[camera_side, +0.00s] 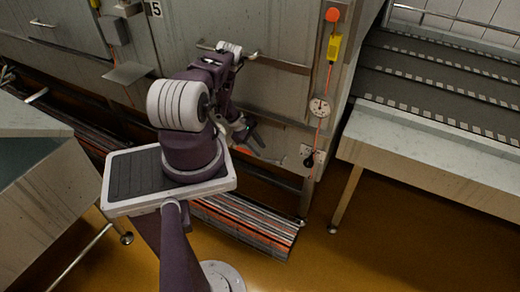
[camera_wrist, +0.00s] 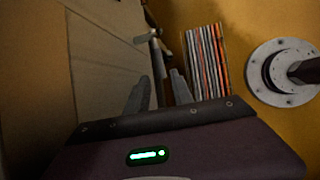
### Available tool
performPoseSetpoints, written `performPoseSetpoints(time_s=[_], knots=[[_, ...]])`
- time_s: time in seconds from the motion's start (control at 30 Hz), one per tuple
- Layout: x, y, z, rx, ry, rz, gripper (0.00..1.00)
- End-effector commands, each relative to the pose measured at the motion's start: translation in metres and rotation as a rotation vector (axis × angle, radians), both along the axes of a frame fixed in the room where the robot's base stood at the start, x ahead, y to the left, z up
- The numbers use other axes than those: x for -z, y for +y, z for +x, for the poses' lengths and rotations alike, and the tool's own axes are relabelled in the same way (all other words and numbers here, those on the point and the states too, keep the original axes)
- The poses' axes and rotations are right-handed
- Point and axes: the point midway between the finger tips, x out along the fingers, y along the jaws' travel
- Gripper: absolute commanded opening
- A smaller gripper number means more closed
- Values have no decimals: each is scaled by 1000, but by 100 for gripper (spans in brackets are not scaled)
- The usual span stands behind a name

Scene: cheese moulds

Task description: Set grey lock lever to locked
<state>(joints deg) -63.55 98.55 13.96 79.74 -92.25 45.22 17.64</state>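My gripper (camera_side: 250,135) is near the cabinet front in the side view, low and left of the hanging cord. In the wrist view its two dark fingers (camera_wrist: 159,92) stand apart with nothing visibly held between them. A grey metal bar with a short cross piece (camera_wrist: 155,46) shows beyond the fingertips, beside the cabinet wall. It may be the grey lock lever, but I cannot be sure. I cannot make out the lever clearly in the side view, where my arm covers part of the cabinet. Whether the fingers touch the bar cannot be told.
The metal cabinet (camera_side: 185,30) stands behind my arm. A red knob (camera_side: 332,14), yellow box (camera_side: 334,46) and round fitting (camera_side: 320,107) are to the right. A pale bench (camera_side: 430,145) stands at right. The brown floor (camera_side: 400,240) is clear.

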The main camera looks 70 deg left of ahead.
Motion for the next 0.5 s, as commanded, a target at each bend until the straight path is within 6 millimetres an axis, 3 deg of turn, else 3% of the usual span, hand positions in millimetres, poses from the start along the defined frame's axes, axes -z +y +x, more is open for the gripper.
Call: performPoseSetpoints(time_s=[0.03, 0.13, 0.27, 0.5], knots=[[-1, -2, 0, 24, 0, 12, 16], [-3, -13, -1, 165, 0, 82, 0], [-16, -30, -7, 492, -11, 238, 0], [-67, -16, -12, 1109, -80, 602, 0]])
